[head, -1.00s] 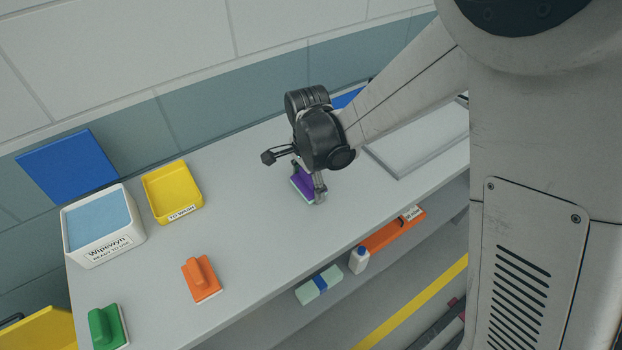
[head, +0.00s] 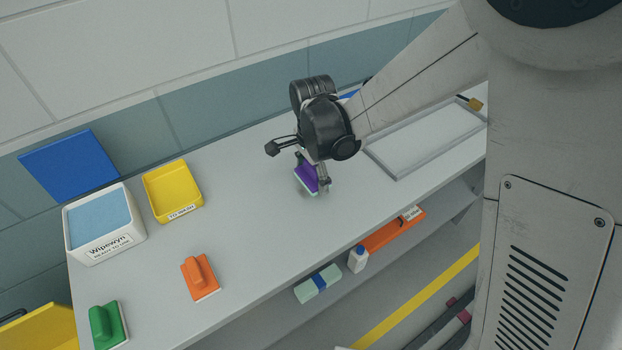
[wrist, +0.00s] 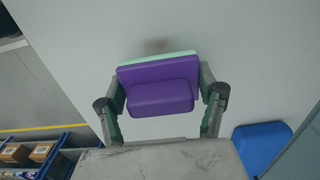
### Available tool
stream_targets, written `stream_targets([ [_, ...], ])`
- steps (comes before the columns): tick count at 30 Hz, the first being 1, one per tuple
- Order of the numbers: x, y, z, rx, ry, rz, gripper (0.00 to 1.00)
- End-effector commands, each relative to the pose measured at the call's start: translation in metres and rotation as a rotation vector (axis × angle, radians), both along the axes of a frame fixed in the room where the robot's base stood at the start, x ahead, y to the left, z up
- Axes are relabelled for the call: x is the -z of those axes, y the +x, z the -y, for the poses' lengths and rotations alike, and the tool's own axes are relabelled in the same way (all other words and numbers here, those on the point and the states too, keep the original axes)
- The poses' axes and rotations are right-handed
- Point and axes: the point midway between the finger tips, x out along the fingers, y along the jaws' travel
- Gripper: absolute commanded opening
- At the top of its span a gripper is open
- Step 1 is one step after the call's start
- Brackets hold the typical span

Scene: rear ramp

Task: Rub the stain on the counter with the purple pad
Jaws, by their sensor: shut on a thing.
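The purple pad (head: 306,175) has a purple grip block and a pale mint face. My gripper (head: 312,173) is shut on it. In the wrist view the pad (wrist: 155,90) sits between the two fingers, with its mint edge on the far side. It is over the grey counter (head: 250,215) and looks tilted in the head view; I cannot tell whether it touches the surface. A faint dark smudge (wrist: 156,45) shows on the counter just beyond the pad in the wrist view; I cannot tell whether it is stain or shadow.
An orange pad (head: 200,277), a green pad (head: 106,325), a yellow tray (head: 172,188) and a white Wipewyn box (head: 105,247) stand to the left. A framed grey panel (head: 425,138) lies at right. The counter around the pad is clear.

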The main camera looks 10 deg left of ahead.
Motion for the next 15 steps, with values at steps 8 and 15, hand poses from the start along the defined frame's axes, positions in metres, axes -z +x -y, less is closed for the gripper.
stream_targets([
  [8, -0.028, 0.002, 0.003, 0.006, 0.0, 0.0, 0.36],
  [15, -0.048, 0.003, 0.005, 0.01, 0.0, 0.0, 0.36],
])
